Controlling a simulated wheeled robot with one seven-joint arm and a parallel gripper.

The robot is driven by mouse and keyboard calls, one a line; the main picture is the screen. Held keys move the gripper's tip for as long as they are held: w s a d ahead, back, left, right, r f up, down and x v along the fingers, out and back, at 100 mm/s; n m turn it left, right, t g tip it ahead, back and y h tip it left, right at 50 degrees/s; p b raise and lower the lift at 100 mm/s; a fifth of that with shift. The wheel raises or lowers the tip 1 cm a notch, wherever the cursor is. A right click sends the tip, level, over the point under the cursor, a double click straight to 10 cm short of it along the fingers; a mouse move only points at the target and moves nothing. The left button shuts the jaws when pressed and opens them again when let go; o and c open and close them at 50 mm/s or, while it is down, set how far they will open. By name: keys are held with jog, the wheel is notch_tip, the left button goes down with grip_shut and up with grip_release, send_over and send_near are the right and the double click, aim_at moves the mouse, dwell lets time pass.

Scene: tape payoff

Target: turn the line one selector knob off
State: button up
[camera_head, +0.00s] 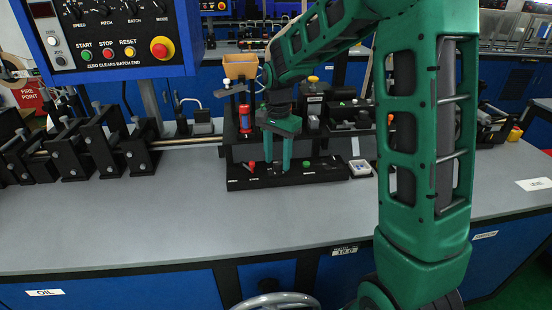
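A low black control strip (238,183) with small labels lies on the grey bench in front of the machine. It carries a red knob (251,166) at its left and a green knob (306,164) to the right. The labels are too small to read, so I cannot tell which control is the line one selector. My gripper (278,164) points down at the middle of the strip, between the red and green knobs. Its two green fingers stand apart with a gap between them. Whatever lies right at the fingertips is partly hidden, and contact cannot be told.
A blue control box (108,70) with SPEED, PITCH, BATCH and MODE knobs hangs at upper left. Black roller stands (85,145) line the left of the bench. A small white tray (360,168) sits right of the strip. The front of the bench (190,220) is clear.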

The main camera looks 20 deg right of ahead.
aim_at(277, 162)
notch_tip(277, 162, up, 11)
dwell(0.6)
jog(key=shift+f, duration=0.15)
jog(key=s+d+n, duration=0.1)
jog(key=s+d, duration=0.3)
jog(key=s, duration=0.4)
jog(key=s+d+n, duration=0.2)
jog(key=s+d, duration=0.2)
jog(key=s, duration=0.4)
jog(key=s+d+f+n, duration=0.1)
jog(key=s+f, duration=0.2)
jog(key=s, duration=0.6)
jog(key=s+d+f+n, duration=0.1)
jog(key=s+f+n, duration=0.1)
jog(key=s, duration=0.7)
jog(key=shift+d+f, duration=0.25)
jog(key=shift+f, duration=0.2)
